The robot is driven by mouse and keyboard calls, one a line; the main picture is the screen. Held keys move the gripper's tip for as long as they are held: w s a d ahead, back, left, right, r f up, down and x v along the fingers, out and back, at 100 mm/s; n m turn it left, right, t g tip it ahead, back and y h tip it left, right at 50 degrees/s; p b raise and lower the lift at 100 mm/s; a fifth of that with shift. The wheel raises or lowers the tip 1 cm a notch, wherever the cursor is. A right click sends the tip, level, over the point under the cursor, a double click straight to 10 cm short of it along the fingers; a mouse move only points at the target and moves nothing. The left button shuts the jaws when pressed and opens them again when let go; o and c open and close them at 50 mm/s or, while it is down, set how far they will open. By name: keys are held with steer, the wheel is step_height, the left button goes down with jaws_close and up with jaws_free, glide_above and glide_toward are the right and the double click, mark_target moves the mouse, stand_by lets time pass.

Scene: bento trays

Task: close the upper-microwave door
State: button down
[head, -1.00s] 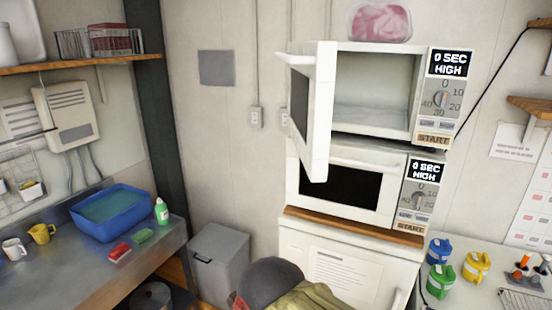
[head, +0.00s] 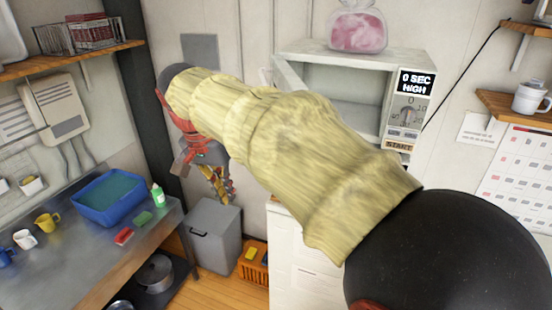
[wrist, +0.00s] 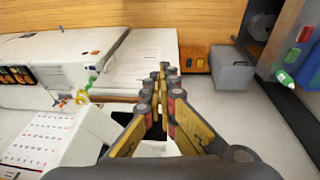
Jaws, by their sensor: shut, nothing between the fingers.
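The white upper microwave (head: 408,118) stands at the centre right in the head view, its panel reading "0 SEC HIGH". Its cavity shows open, and a bit of its door (head: 285,73) shows at the left side, standing open. Most of the door is hidden behind my yellow-sleeved arm. My gripper (head: 228,198) hangs left of the microwave, pointing down, apart from the visible part of the door. It also shows in the wrist view (wrist: 163,68), with its fingers together and nothing between them. The microwave door cannot be made out in the wrist view.
A pink bag (head: 358,28) sits on top of the microwave. The lower microwave is hidden by my arm. A grey bin (head: 213,245) and an orange crate (head: 252,268) stand on the floor below my gripper. A counter with a blue basin (head: 108,200) is at the left.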

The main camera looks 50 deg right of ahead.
steer(key=s+d+r+m+g+h+p, duration=0.1)
steer(key=s+d+r+m+g+p, duration=0.2)
steer(key=r+m, duration=0.8)
steer(key=s+d+f+m+p, duration=0.1)
steer(key=s+d+f, duration=0.2)
steer(key=d+f, duration=0.3)
steer(key=x, duration=0.4)
steer(key=shift+w+a+f+p, duration=0.2)
steer(key=shift+a+f+p, duration=0.1)
steer(key=shift+a+f, duration=0.05)
steer(key=shift+s+d, duration=0.1)
